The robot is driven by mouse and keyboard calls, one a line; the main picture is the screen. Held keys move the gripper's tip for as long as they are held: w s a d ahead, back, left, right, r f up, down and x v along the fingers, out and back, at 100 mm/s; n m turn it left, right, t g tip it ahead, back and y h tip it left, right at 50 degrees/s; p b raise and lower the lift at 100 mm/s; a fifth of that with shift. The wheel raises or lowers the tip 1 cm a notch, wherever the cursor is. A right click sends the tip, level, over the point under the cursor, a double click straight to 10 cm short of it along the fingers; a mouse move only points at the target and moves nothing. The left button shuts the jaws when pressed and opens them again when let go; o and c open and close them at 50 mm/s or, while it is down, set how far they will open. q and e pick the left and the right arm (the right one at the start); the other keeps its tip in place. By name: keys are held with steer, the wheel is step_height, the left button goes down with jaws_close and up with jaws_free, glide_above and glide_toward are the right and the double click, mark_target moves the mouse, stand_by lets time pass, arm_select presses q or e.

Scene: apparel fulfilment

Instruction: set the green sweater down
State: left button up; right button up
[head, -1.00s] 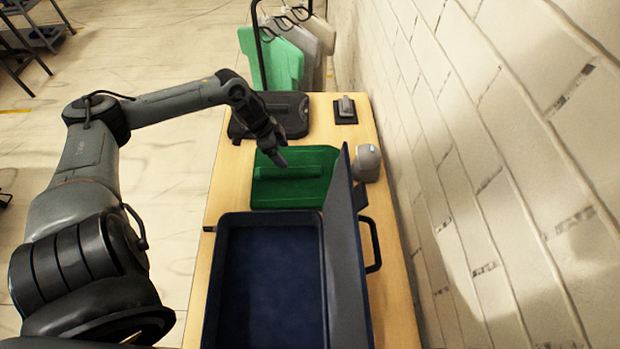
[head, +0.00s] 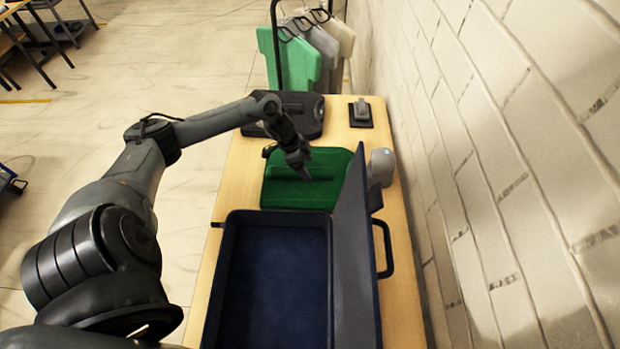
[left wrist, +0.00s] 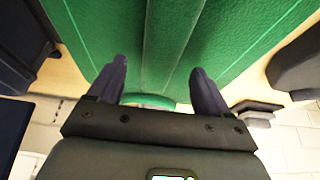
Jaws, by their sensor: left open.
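The green sweater (head: 330,187) lies folded and flat on the wooden table, just behind the open blue case. My left gripper (head: 303,172) is over the sweater in the head view, pointing down at its middle. In the left wrist view the two fingers (left wrist: 160,80) are spread apart, with the green sweater (left wrist: 150,30) filling the space beyond them. I cannot tell whether the fingertips touch the cloth. My right gripper is in neither view.
The blue case (head: 222,290) stands open, its tray empty and its lid (head: 352,265) upright at right. A grey rounded device (head: 381,165) stands beside the sweater. A black case (head: 310,112) and small grey device (head: 361,112) lie behind. Garments (head: 290,60) hang beyond; a brick wall runs right.

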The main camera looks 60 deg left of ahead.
arm_select(q)
steer(key=shift+w+d+f, duration=0.15)
steer(key=shift+w+f, duration=0.05)
steer(key=shift+f, duration=0.45)
steer(key=shift+r, duration=0.1)
jaws_close()
